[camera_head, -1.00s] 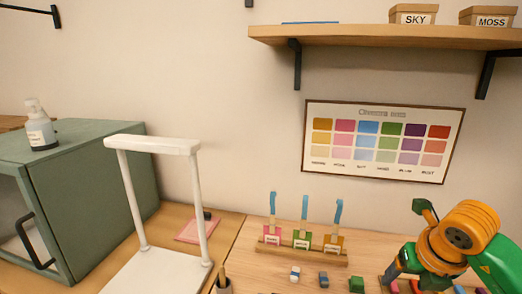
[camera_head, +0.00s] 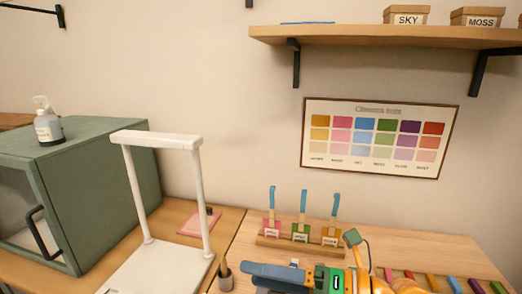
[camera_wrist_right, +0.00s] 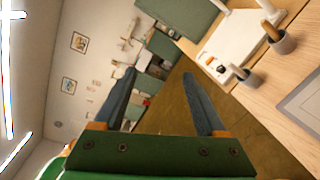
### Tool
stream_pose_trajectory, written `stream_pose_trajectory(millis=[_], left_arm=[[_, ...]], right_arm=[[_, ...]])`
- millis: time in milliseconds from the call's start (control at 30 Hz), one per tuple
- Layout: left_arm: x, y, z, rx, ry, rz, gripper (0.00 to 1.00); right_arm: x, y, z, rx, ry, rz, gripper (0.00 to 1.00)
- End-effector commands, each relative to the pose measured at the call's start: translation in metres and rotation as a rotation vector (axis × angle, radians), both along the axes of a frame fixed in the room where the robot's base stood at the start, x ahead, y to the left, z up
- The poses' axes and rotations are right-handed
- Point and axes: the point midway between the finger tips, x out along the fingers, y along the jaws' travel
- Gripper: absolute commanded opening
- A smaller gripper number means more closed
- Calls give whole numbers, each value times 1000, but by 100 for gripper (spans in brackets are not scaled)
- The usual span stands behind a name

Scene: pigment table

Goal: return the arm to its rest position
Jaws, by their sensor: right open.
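My right gripper (camera_head: 250,279) reaches in low at the bottom of the head view, its blue-grey fingers pointing left over the table's front part. In the right wrist view my right gripper (camera_wrist_right: 158,78) has its two fingers spread wide apart with nothing between them. Behind the fingers are the floor and the far side of the room. The orange and green arm runs to the right along the bottom edge of the head view and hides part of the wooden table (camera_head: 438,252). My left gripper is in neither view.
A rack (camera_head: 289,252) with several blue-tipped tools stands just behind the right gripper. A brush cup (camera_head: 225,282) is close to its fingertips. A white stand (camera_head: 160,274) and a green cabinet (camera_head: 100,195) are at left. Colored bars (camera_head: 432,282) lie at right.

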Motion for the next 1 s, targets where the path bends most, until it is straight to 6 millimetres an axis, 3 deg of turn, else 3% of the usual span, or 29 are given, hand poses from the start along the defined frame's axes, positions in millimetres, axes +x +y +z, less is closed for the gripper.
stream_pose_trajectory(millis=[33, 67, 100, 167, 200, 267, 300, 400, 500, 600, 700, 833, 867, 900, 1000], left_arm=[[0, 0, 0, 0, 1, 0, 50], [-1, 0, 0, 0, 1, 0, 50], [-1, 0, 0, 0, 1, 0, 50], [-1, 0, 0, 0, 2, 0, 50], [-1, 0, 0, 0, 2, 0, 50], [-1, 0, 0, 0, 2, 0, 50], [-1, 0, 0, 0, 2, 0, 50], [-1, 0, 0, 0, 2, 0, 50], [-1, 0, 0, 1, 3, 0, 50], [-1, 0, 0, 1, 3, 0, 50], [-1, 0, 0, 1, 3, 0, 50], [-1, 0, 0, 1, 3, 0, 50], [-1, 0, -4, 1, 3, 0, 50], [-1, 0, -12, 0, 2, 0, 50], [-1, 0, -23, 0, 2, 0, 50]], right_arm=[[-5, 5, 28, 253, 42, -29, 73], [-1, -2, 48, 435, 80, -79, 73], [10, -23, 67, 674, 155, -186, 73], [35, -72, 64, 983, 314, -413, 73], [49, -107, 40, 1138, 442, -595, 73], [57, -147, -9, 1280, 631, -848, 73], [54, -166, -46, 1331, 753, -1005, 73], [27, -189, -131, 1356, 1033, -1332, 73], [-14, -193, -193, 1301, 1268, -1570, 73], [-58, -187, -235, 1210, 1469, -1749, 73], [-103, -178, -265, 1093, 1650, -1889, 73], [-161, -163, -288, 912, 1870, -2028, 73], [-169, -160, -298, 878, 1902, -2048, 73], [-164, -161, -323, 872, 1898, -2054, 73], [-161, -160, -371, 851, 1904, -2072, 73]])
